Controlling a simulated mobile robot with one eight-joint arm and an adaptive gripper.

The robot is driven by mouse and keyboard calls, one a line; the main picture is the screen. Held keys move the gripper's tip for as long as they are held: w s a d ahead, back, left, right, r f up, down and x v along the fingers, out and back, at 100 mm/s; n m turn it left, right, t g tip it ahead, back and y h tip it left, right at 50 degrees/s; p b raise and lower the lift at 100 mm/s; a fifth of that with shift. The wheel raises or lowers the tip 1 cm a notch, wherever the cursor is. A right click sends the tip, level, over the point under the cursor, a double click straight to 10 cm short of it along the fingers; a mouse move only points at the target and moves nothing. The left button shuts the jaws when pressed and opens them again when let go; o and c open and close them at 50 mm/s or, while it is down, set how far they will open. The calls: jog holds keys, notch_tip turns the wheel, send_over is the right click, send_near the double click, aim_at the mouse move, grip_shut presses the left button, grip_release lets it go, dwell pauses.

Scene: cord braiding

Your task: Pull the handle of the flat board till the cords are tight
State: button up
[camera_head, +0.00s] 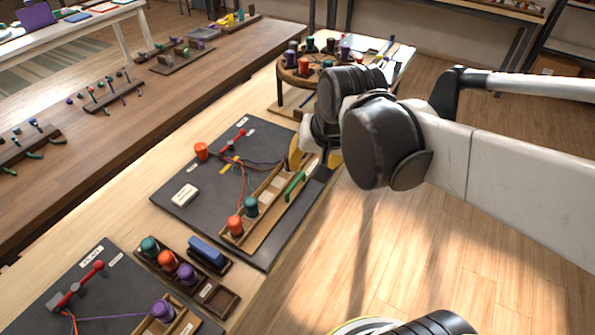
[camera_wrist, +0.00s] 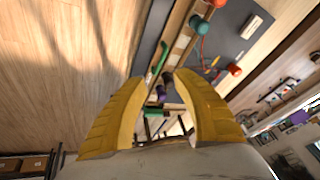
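A dark flat board (camera_head: 200,212) lies on the near table with a red-handled clamp (camera_head: 233,142). A wooden rack (camera_head: 264,215) on its right side holds an orange bobbin (camera_head: 235,225) and a teal bobbin (camera_head: 251,206). A green handle (camera_head: 294,187) runs along the rack; it also shows in the wrist view (camera_wrist: 159,60). Coloured cords (camera_head: 242,180) run from the clamp; the purple one curves loosely. My gripper (camera_wrist: 158,78) is open, its yellow fingers apart at the rack's far end. A purple bobbin (camera_wrist: 166,79) shows between the fingertips. Contact cannot be told.
An orange bobbin (camera_head: 201,151) and a white block (camera_head: 185,194) stand on the board. A second dark board (camera_head: 45,312), a bobbin tray (camera_head: 222,300) and a blue brush (camera_head: 207,251) lie nearer. A round bobbin stand (camera_head: 288,75) is behind. Floor is clear at right.

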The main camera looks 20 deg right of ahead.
jog(key=w+d+f+m+g+p, duration=0.1)
jog(key=w+d+m, duration=0.15)
jog(key=w, duration=0.25)
jog(key=m+g+y+p, duration=0.1)
jog(key=m+g, duration=0.1)
jog(key=m, duration=0.2)
send_near(300, 176)
jog(key=b+x, duration=0.4)
jog(key=x, duration=0.5)
jog(key=shift+w+f, duration=0.1)
jog(key=shift+f, duration=0.1)
jog(key=shift+r, duration=0.1)
grip_shut()
jog(key=shift+n, duration=0.25)
